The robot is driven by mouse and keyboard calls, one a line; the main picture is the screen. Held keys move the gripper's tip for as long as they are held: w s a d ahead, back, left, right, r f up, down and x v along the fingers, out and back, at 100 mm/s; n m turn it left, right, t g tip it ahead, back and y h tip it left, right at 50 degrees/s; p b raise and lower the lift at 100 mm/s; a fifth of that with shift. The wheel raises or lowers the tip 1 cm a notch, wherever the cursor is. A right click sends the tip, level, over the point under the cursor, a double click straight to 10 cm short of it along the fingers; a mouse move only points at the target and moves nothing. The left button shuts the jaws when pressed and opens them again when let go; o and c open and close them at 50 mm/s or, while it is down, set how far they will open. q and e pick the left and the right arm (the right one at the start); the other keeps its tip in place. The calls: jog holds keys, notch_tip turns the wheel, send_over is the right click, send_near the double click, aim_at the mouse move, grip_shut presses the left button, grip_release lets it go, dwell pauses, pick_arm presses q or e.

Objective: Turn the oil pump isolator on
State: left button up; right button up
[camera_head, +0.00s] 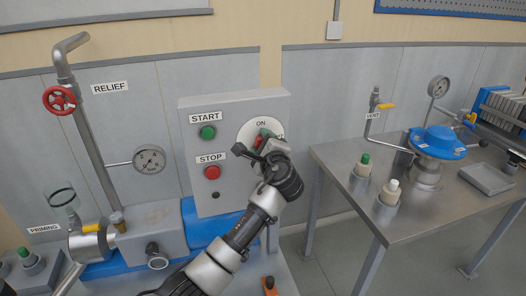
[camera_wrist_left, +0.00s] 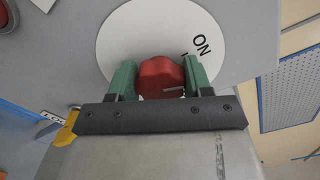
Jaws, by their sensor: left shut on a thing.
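The oil pump isolator is a red knob (camera_wrist_left: 158,72) on a round white plate (camera_head: 246,128) marked ON, on the grey control box (camera_head: 188,160). The white plate also fills the upper middle of the left wrist view (camera_wrist_left: 118,38). My left gripper (camera_head: 262,142) is at the knob, its green fingers (camera_wrist_left: 161,78) closed on both sides of it in the left wrist view. A short pale mark shows on the knob's lower right. The gripper and wrist hide much of the plate in the head view. My right gripper is not in view.
A green START button (camera_head: 208,133) and a red STOP button (camera_head: 212,172) sit left of the plate. A red relief handwheel (camera_head: 60,99) and a gauge (camera_head: 149,159) stand farther left. A metal table (camera_head: 345,163) with a blue-lidded vessel (camera_head: 438,140) stands at right.

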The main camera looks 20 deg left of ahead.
pick_arm(q)
jog(key=shift+f+n+b, duration=0.15)
jog(key=shift+n+b, duration=1.2)
jog(key=shift+n, duration=0.55)
jog(key=o, duration=0.9)
jog(key=shift+o, duration=0.2)
jog(key=b+v, duration=0.2)
jog(key=v, duration=0.9)
jog(key=shift+w, duration=0.1)
